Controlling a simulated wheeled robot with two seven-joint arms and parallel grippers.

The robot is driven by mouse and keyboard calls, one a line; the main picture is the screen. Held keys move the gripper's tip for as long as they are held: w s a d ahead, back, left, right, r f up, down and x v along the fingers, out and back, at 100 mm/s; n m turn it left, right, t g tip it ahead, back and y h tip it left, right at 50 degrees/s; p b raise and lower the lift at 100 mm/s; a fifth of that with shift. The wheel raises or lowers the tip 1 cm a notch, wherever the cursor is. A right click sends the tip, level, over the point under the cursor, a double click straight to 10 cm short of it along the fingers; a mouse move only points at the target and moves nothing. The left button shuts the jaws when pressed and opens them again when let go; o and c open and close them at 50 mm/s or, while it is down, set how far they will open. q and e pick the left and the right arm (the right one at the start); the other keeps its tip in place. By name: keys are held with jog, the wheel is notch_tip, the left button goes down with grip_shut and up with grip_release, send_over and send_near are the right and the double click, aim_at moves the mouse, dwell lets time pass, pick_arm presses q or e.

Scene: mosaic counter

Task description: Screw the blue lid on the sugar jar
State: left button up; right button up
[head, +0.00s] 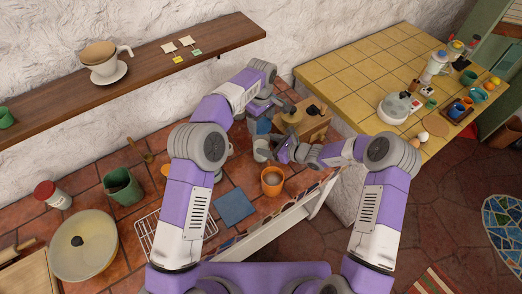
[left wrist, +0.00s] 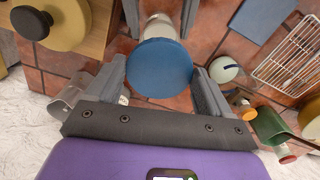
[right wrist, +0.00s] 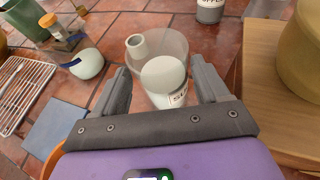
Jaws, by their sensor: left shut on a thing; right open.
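The blue lid (left wrist: 160,68) is between the fingers of my left gripper (left wrist: 160,85) in the left wrist view, and the fingers are shut on it. In the head view the lid (head: 263,126) shows below the left gripper, above and apart from the sugar jar (head: 261,149). The clear jar, with white contents and a partly visible label, stands open on the counter in the right wrist view (right wrist: 172,88). My right gripper (right wrist: 164,85) is open, with its fingers on either side of the jar. Whether they touch it I cannot tell.
A wooden box (head: 310,125) stands close beyond the grippers. A dark-labelled jar (right wrist: 210,10) stands behind the sugar jar in the right wrist view.

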aim_at(261, 136)
jog(key=shift+w+a+f, duration=0.15)
jog(key=shift+w+a, duration=0.05)
jog(key=shift+a, duration=0.1)
jog(key=c, duration=1.2)
pick_arm(q)
jog(key=shift+s+f, duration=0.1)
jog(key=shift+f, duration=2.4)
pick_arm(e)
jog(key=shift+o, duration=0.2)
pick_arm(q)
jog(key=shift+d+f, duration=0.1)
jog(key=shift+f, duration=0.8)
jog(key=shift+f, duration=0.5)
jog(key=shift+s+f, duration=0.1)
jog(key=shift+f, duration=0.35)
pick_arm(e)
jog(key=shift+s+a, duration=0.15)
pick_arm(q)
jog(key=shift+r, duration=0.1)
